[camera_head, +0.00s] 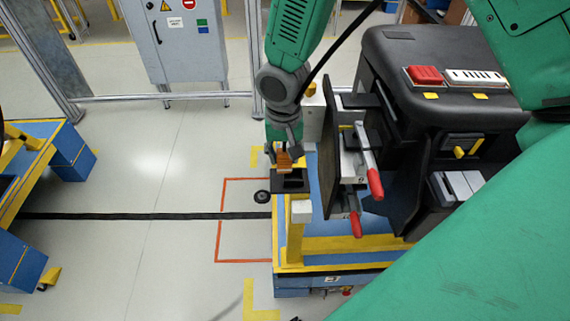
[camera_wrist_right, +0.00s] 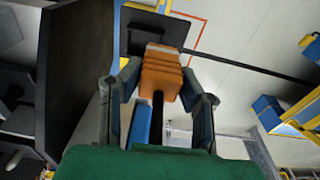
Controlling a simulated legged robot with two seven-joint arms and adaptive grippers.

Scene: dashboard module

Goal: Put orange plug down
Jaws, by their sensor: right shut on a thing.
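The orange plug (camera_head: 284,163) is held by my right gripper (camera_head: 284,150), which points down in the head view. The plug is just above a small black plate (camera_head: 291,183) on the near left corner of the dashboard stand; I cannot tell whether they touch. In the right wrist view, the fingers of my right gripper (camera_wrist_right: 160,90) are on both sides of the ribbed orange plug (camera_wrist_right: 160,73). The black plate (camera_wrist_right: 152,28) shows beyond the plug there. My left gripper is in neither view.
The black dashboard module (camera_head: 435,80) stands right of the gripper, with red-handled clamps (camera_head: 374,183) close by. A red switch (camera_head: 425,75) sits on its top. The blue and yellow stand (camera_head: 340,250) is below. Open floor (camera_head: 160,170) lies to the left.

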